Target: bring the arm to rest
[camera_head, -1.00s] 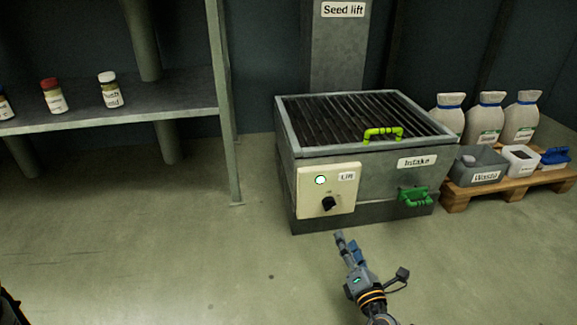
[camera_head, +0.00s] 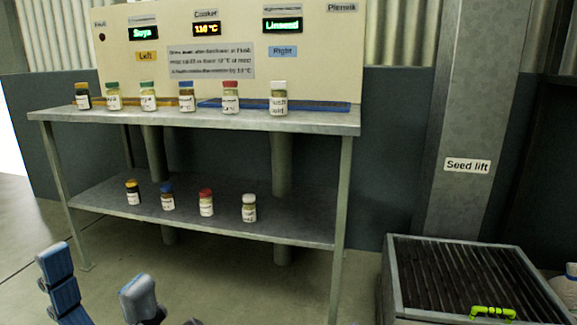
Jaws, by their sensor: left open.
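My left gripper (camera_head: 95,270) shows at the bottom left of the head view. Its two blue-grey fingers stand apart, and I see nothing between them. The rest of that arm is cut off by the lower edge of the picture. The gripper appears in front of the floor, below and left of the metal shelf unit. My right gripper does not show.
A metal shelf unit (camera_head: 310,121) holds several jars on its top and several on its lower shelf (camera_head: 100,196). A panel with displays (camera_head: 200,65) stands behind. The grated intake box (camera_head: 470,275) is at lower right, by the seed lift column (camera_head: 478,110).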

